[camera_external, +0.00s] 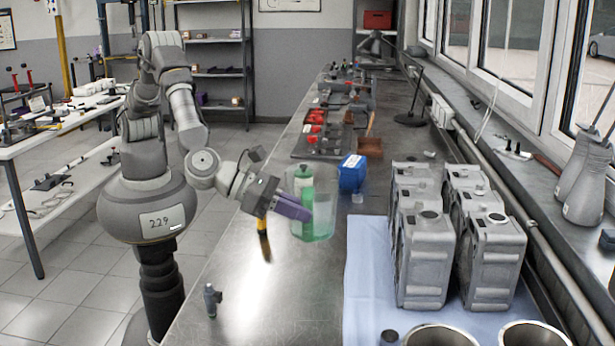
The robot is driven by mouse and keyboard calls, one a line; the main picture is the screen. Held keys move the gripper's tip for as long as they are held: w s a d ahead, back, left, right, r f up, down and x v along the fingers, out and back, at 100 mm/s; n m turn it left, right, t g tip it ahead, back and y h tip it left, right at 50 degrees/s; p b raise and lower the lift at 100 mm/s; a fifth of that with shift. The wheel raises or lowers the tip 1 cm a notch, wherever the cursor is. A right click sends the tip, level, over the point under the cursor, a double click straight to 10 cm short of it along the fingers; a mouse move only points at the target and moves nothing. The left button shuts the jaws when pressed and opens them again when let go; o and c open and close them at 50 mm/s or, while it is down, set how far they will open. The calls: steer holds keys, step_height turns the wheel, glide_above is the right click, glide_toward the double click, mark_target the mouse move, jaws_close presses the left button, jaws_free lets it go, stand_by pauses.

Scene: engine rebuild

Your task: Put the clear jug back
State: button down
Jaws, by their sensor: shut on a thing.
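The clear jug (322,213) is upright over the steel bench, see-through with a green tint. My gripper (291,208) reaches in from the left, and its purple fingers are shut on the jug at its left side. The exact grip point and any handle are hidden by the fingers. I cannot tell whether the jug's base touches the bench.
A blue box (352,173) stands just behind the jug. Grey engine blocks (424,262) stand on a blue cloth (362,262) at right. A yellow-and-black item (264,246) is below my gripper. A small grey part (212,300) stands at front left. The front-middle bench is clear.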

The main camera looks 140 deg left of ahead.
steer(key=s+d+f+m+t+h+b, duration=0.1)
steer(key=s+d+m+t+h, duration=0.3)
steer(key=s+d, duration=0.75)
steer(key=w+a+f+g+b, duration=0.1)
steer(key=w+f+b, duration=0.2)
steer(key=w, duration=1.1)
steer(key=shift+f+h, duration=0.3)
steer(key=shift+f, duration=0.9)
steer(key=shift+w+a, duration=0.1)
steer(key=shift+f+b, duration=0.2)
steer(key=shift+b, duration=0.1)
steer(key=c, duration=1.2)
jaws_free()
